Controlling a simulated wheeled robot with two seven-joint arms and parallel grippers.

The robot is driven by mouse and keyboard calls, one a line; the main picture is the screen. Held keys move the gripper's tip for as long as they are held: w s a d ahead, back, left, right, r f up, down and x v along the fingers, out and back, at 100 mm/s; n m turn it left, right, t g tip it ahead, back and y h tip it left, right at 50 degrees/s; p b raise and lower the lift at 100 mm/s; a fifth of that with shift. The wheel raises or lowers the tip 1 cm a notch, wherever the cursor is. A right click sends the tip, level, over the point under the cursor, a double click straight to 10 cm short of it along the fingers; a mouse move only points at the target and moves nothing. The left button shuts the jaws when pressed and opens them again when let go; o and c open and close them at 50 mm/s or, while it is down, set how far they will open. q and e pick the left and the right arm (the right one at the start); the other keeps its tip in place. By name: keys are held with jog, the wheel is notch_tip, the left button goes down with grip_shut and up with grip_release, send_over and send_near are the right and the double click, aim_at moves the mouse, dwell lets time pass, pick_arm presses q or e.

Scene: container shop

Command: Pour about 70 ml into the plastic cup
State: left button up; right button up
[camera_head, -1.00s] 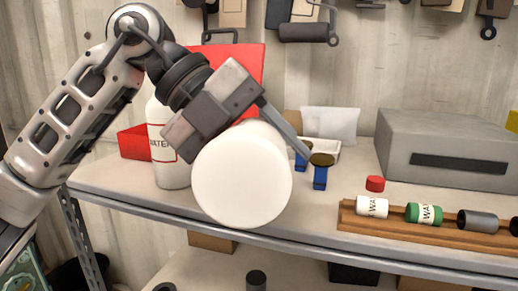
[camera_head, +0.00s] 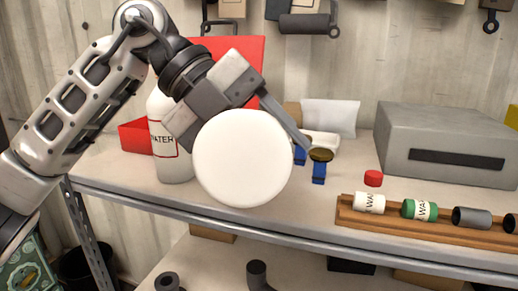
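A large white round container (camera_head: 243,160) is in the camera_head view with its flat round end towards me, over the front of the bench. My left gripper (camera_head: 246,112) is at its top, with one finger running down along its right side. The grip looks shut on it; the other finger is hidden. The container's mouth and contents are hidden. A white bottle labelled WATER (camera_head: 168,142) stands upright just behind and to the left, partly covered by my gripper. I cannot make out a plastic cup. My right gripper is not in view.
A wooden rack (camera_head: 440,232) at the front right holds several small cylinders lying down. A red cap (camera_head: 373,178) sits behind it. Blue clips (camera_head: 319,172), a grey box (camera_head: 450,140) and a red box (camera_head: 134,137) stand on the bench (camera_head: 110,176).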

pick_arm(q)
jog(key=shift+r, duration=0.2)
dwell(0.5)
jog(key=shift+w+r+n+g, duration=0.2)
jog(key=shift+r+n+g, duration=0.3)
jog(key=shift+r+g, duration=0.25)
dwell(1.0)
